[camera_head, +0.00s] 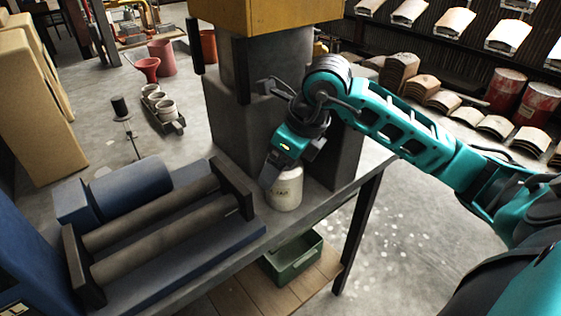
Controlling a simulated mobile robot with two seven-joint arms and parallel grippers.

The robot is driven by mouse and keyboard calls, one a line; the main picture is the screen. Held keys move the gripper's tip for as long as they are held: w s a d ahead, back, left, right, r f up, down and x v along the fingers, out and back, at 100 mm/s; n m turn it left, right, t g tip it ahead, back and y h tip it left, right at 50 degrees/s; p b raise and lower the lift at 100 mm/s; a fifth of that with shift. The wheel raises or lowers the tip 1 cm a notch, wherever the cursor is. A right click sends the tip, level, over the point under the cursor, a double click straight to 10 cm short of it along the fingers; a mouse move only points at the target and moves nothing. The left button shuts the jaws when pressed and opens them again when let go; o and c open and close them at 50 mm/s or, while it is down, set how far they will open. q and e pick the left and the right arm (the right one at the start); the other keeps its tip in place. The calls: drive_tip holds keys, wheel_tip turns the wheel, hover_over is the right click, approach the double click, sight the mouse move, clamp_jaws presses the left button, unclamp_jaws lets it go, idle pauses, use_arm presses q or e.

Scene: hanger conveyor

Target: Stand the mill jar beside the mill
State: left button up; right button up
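The mill jar (284,193) is a cream-white round jar with dark lettering. It stands upright on the grey bench top (262,248), near the front edge and just right of the mill (165,225). The mill has two grey rollers, dark end plates and a blue motor. My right gripper (273,180) comes down from above to the jar's upper left side. Its fingers are dark and partly overlap the jar. I cannot tell whether they grip it. My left gripper is not in view.
A grey pillar with a yellow top (265,20) stands behind the jar. A green crate (290,262) sits on the wooden lower shelf (240,298). The floor right of the bench is clear.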

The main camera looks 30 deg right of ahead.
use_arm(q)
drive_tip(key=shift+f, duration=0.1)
use_arm(e)
drive_tip(key=o, duration=1.2)
drive_tip(key=shift+f, duration=0.15)
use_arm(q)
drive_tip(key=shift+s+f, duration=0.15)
use_arm(e)
drive_tip(key=o, duration=0.3)
drive_tip(key=shift+o, duration=0.2)
drive_tip(key=shift+r, duration=0.3)
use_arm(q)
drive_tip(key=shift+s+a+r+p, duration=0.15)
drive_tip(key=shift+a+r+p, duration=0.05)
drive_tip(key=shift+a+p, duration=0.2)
use_arm(e)
drive_tip(key=v, duration=1.1)
drive_tip(key=shift+s+r, duration=0.25)
drive_tip(key=shift+r, duration=0.1)
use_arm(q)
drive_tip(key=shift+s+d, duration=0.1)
